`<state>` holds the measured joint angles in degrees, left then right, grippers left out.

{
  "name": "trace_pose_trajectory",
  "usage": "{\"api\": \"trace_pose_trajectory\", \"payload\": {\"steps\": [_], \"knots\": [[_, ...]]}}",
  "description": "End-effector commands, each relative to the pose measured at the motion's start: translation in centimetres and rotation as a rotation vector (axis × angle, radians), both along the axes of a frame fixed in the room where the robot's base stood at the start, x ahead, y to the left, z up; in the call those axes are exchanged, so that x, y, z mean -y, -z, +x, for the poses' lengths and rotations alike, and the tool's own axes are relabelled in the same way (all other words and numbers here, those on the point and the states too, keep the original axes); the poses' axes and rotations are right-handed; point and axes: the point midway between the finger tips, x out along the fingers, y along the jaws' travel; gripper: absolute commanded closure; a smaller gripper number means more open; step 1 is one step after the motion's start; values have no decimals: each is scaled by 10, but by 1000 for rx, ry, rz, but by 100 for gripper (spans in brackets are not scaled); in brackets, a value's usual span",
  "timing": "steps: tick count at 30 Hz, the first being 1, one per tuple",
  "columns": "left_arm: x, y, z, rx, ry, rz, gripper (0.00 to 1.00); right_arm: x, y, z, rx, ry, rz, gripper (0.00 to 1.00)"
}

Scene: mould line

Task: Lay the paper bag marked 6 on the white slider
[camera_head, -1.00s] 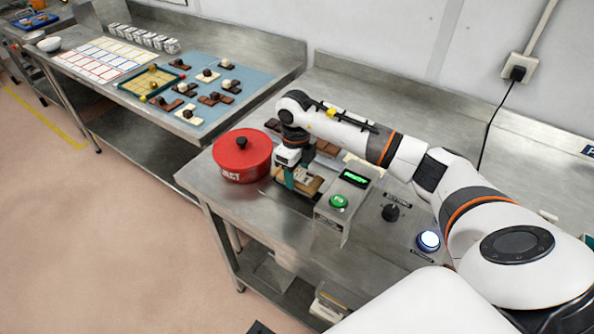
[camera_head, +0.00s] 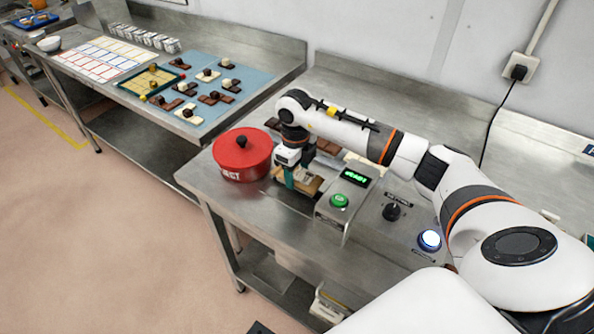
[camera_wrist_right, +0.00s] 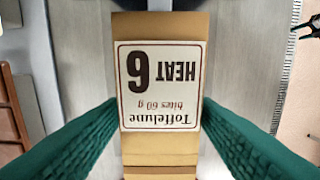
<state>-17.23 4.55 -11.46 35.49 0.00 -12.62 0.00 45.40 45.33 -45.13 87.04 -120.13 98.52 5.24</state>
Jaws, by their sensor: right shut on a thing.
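The paper bag marked 6 is brown with a white label reading "Toffelune bites 60 g" and "HEAT 6"; it fills the middle of the right wrist view (camera_wrist_right: 160,90), its print upside down. My right gripper's green fingers (camera_wrist_right: 160,125) press on both sides of the bag. In the head view my right gripper (camera_head: 291,181) points down beside the control box, with the brown bag (camera_head: 310,182) partly hidden behind it. I cannot clearly pick out the white slider; a pale strip shows at the top of the wrist view. My left gripper is not seen.
A red lidded pot (camera_head: 243,156) stands close left of the right gripper. A steel control box (camera_head: 346,205) with a green button and lit display stands close right. A black knob (camera_head: 391,211) and a lit button (camera_head: 429,240) are further right. Chocolate bars lie behind.

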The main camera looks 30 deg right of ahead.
Motion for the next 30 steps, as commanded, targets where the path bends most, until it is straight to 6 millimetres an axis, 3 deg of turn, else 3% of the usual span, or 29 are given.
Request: {"api": "trace_pose_trajectory", "payload": {"steps": [29,30], "knots": [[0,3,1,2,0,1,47,0,2,0,0,0,0,73],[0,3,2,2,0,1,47,0,2,0,0,0,0,43]]}}
